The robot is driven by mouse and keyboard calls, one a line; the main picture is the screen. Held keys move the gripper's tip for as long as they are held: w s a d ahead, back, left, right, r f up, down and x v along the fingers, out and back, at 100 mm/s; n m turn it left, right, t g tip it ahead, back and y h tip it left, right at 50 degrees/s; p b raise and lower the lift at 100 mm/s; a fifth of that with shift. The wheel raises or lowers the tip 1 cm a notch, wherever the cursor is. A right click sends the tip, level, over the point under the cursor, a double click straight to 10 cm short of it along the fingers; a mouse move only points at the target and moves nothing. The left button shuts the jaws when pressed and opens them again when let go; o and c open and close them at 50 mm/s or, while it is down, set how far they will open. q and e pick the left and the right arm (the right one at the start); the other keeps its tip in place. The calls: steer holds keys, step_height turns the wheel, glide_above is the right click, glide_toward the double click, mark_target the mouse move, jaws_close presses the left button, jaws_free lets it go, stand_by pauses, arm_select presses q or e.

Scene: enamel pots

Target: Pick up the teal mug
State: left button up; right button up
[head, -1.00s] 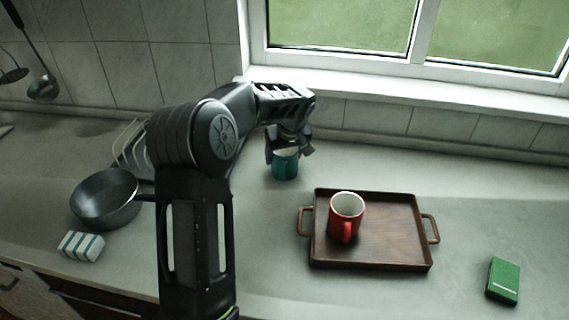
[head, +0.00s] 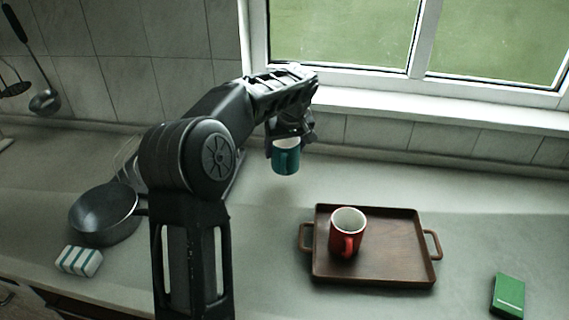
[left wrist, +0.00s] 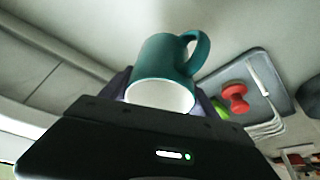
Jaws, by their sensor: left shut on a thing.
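The teal mug (head: 286,160) is held upright above the counter, behind the tray's left side. My left gripper (head: 289,140) is shut on it, with the fingers on either side of the mug near its rim. In the left wrist view the mug (left wrist: 168,72) sits between the fingertips (left wrist: 160,90), its white inside toward the camera and its handle to the upper right. My right gripper is in neither view.
A brown tray (head: 400,262) with a red mug (head: 346,233) on it stands on the counter. A dark pan (head: 104,214), a striped block (head: 79,261) and a green box (head: 508,296) lie around. The window (head: 350,40) is behind.

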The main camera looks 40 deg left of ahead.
arm_select(q)
steer(key=shift+r, duration=1.25)
